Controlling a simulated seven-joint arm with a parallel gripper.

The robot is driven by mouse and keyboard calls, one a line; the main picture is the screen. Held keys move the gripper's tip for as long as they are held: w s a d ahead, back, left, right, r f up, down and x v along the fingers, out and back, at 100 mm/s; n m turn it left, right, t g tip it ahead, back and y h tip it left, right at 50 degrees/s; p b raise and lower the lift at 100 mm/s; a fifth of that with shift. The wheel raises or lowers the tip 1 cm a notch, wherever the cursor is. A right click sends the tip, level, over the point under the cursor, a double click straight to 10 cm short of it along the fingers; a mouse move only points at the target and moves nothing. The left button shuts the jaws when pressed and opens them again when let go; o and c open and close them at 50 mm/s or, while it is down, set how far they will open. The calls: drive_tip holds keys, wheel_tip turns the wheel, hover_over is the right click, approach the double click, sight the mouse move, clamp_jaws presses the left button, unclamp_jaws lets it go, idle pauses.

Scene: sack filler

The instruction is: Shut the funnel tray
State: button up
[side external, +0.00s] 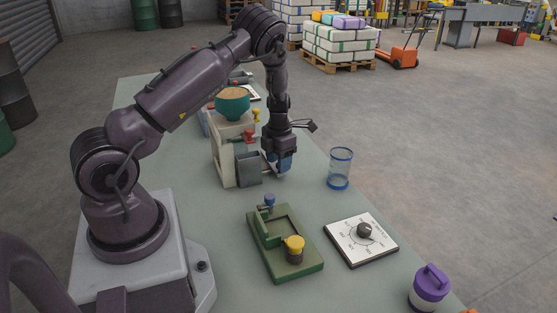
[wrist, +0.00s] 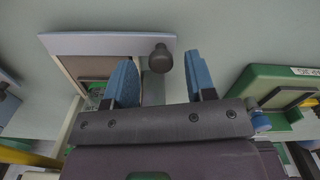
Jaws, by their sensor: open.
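The cream filler body (side external: 222,155) with a teal hopper (side external: 232,104) stands on the bench in the side view. In the wrist view a tray with a pale lilac-grey front panel (wrist: 100,44) is pulled out; part of its inside shows behind the panel. A dark round knob (wrist: 160,58) sits at the panel's right end. My gripper (wrist: 162,64) is open, its blue fingers spread either side of the knob's line. Whether they touch it cannot be told.
A green fixture with a yellow knob (side external: 294,243), a dial plate (side external: 345,245), a clear blue-rimmed cup (side external: 340,168) and a purple-lidded jar (side external: 430,287) stand nearby. Bare bench lies between my gripper and the cup.

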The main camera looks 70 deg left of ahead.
wheel_tip(320, 180, up, 13)
idle(0.4)
drive_tip(key=s+d+r+n+t, duration=0.2)
drive_tip(key=s+d+r+n, duration=0.3)
drive_tip(key=d+n, duration=0.4)
drive_tip(key=s+d+r+n+t, duration=0.1)
drive_tip(key=s+d+r+n, duration=0.5)
drive_tip(key=n, duration=0.7)
drive_tip(key=s+d+r+n+t, duration=0.2)
drive_tip(key=s+d+r+n, duration=0.3)
drive_tip(key=d+n, duration=0.6)
wheel_tip(320, 180, up, 2)
drive_tip(key=shift+s+d+r+t, duration=0.1)
drive_tip(key=shift+s+d+t, duration=0.2)
drive_tip(key=shift+s, duration=0.05)
